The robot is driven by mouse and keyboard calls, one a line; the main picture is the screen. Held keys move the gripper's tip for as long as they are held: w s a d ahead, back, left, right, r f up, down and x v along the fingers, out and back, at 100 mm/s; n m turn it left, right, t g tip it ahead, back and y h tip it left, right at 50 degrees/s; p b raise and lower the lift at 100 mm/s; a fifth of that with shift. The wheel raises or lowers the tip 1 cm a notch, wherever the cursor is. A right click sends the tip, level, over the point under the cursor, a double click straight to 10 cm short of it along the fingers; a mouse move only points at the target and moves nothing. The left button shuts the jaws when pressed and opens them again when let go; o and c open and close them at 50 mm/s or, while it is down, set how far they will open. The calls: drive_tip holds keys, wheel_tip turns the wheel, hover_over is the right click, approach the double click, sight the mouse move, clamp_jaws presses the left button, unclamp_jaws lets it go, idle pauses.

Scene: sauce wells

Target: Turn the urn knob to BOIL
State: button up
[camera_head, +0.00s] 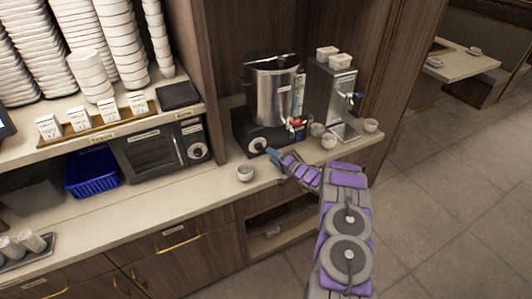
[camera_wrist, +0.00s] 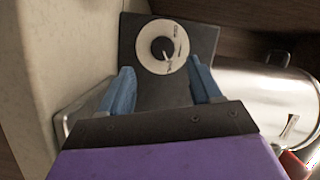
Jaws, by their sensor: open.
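The urn (camera_head: 275,92) is a steel cylinder on a black base at the back of the counter; it also shows at the right of the wrist view (camera_wrist: 270,100). Its knob (camera_head: 257,145) is black on a round pale dial on the base's front. In the wrist view the knob (camera_wrist: 163,48) sits ahead, between and just beyond my fingertips, with a white pointer mark aimed toward the bottom of the picture. The dial lettering is too small to read surely. My gripper (camera_wrist: 158,75) is open, with blue fingers either side of the dial and apart from the knob. My gripper (camera_head: 271,154) is close to the dial.
A small bowl (camera_head: 245,172) stands on the counter left of my gripper. A microwave (camera_head: 160,150) and blue basket (camera_head: 92,173) are at left.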

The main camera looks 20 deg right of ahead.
drive_tip(key=v, duration=1.1)
drive_tip(key=shift+d+p, duration=0.25)
drive_tip(key=shift+p, duration=0.1)
